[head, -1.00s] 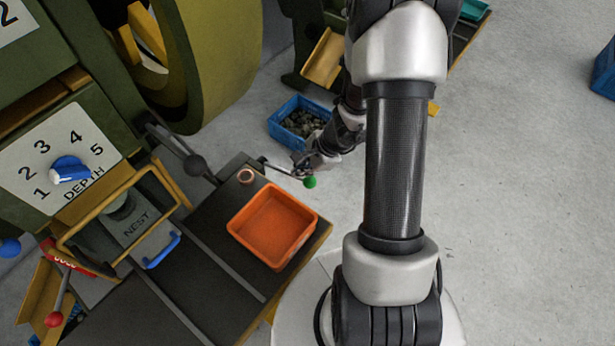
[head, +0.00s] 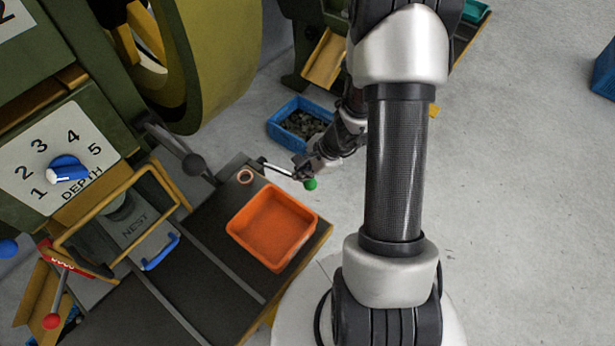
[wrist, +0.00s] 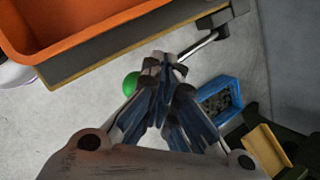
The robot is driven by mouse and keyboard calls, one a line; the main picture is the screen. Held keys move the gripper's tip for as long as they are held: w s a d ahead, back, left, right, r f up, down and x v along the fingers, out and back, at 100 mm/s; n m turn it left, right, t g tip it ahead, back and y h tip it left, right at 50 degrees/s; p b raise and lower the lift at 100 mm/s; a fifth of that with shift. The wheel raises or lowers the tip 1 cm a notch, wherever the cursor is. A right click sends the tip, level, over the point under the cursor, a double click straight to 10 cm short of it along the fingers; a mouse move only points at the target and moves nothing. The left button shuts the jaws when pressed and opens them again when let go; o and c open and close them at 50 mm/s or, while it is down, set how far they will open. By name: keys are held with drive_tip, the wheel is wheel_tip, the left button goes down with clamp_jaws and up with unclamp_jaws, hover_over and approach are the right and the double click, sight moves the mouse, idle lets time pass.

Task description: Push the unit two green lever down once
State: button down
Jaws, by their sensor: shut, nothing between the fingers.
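The green lever is a thin metal rod with a green ball (head: 310,184) on its end, sticking out from the far right corner of the machine's table. In the wrist view the green ball (wrist: 131,84) shows left of my fingertips, and the rod runs up right to a dark pivot block. My gripper (head: 301,172) is shut and empty, at the rod just beside the ball. In the wrist view my gripper (wrist: 164,62) hides the part of the rod nearest the ball. I cannot tell whether the fingertips touch the rod.
An orange tray (head: 233,226) sits on the dark table near the lever. A blue bin (head: 283,137) of dark pieces stands on the floor beyond my gripper. A red-knobbed lever (head: 52,321) and a blue dial (head: 70,168) are at left.

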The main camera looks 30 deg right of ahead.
sight(308, 182)
drive_tip(key=shift+s+d+f+b, duration=0.1)
drive_tip(key=shift+s+f+b, duration=0.15)
drive_tip(key=shift+f+b, duration=0.45)
idle(0.6)
drive_tip(key=shift+s+d+f, duration=0.1)
drive_tip(key=shift+s+f, duration=0.15)
drive_tip(key=shift+f, duration=0.35)
drive_tip(key=shift+s+d+f, duration=0.1)
drive_tip(key=shift+s+f, duration=0.1)
drive_tip(key=shift+f, duration=0.4)
idle(1.3)
drive_tip(key=shift+w+a+r+p, duration=0.15)
drive_tip(key=shift+w+r+p, duration=0.2)
drive_tip(key=shift+r+p, duration=0.55)
drive_tip(key=shift+w+a+r+p, duration=0.15)
drive_tip(key=shift+w+r+p, duration=0.15)
drive_tip(key=shift+r+p, duration=0.55)
drive_tip(key=shift+w+a+r+p, duration=0.15)
drive_tip(key=shift+w+r+p, duration=0.2)
drive_tip(key=shift+r+p, duration=0.55)
drive_tip(key=shift+r, duration=0.15)
drive_tip(key=shift+w+a+r+p, duration=0.1)
drive_tip(key=shift+w+r+p, duration=0.2)
drive_tip(key=shift+r+p, duration=0.4)
drive_tip(key=shift+w+a+r+p, duration=0.1)
drive_tip(key=shift+w+r+p, duration=0.15)
drive_tip(key=shift+r+p, duration=0.5)
drive_tip(key=shift+w+a+r+p, duration=0.1)
drive_tip(key=shift+w+r+p, duration=0.3)
drive_tip(key=shift+r, duration=0.45)
